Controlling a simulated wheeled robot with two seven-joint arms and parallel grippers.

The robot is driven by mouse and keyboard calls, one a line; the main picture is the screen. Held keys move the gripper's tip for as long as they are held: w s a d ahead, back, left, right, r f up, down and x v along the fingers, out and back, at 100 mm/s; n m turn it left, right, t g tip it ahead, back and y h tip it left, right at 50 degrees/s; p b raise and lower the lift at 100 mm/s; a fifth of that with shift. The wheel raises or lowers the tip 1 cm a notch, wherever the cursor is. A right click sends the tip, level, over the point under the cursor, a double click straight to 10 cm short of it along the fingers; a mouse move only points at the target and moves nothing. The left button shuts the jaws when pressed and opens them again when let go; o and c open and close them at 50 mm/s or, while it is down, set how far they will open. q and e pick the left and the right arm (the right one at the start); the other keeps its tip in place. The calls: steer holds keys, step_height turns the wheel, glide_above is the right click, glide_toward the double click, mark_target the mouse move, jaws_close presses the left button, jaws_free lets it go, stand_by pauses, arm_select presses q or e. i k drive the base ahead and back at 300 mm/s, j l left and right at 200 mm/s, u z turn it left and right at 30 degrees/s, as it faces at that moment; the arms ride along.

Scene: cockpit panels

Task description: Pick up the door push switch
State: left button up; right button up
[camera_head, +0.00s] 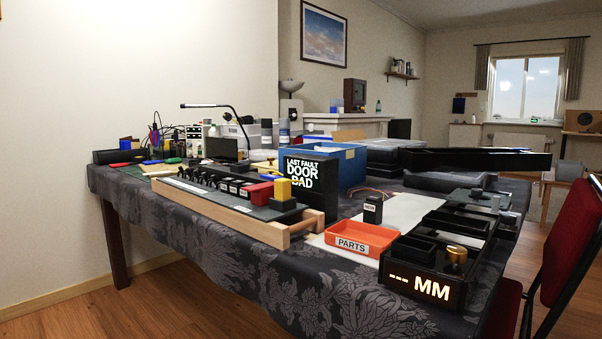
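I cannot tell for sure which thing is the door push switch. A small black block with a white label (372,209) stands upright on the table behind the orange tray. A yellow block (282,189) sits at the near right end of a long wooden-framed panel (222,207), beside a red block (260,192). A row of small black switches (205,179) runs along that panel; their labels are too small to read. Neither of my grippers is in view.
The table (330,285) has a dark patterned cloth. An orange tray marked PARTS (352,244) and a black box reading MM (432,290) are near the front. A sign reads LAST FAULT DOOR BAD (310,175). A red chair (568,240) stands right. Tools crowd the back left.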

mark_target(235, 190)
steer(key=j+z, duration=0.25)
steer(key=j, duration=0.6)
steer(key=k+j+z, duration=0.1)
steer(key=j+z, duration=0.15)
steer(key=j, duration=0.55)
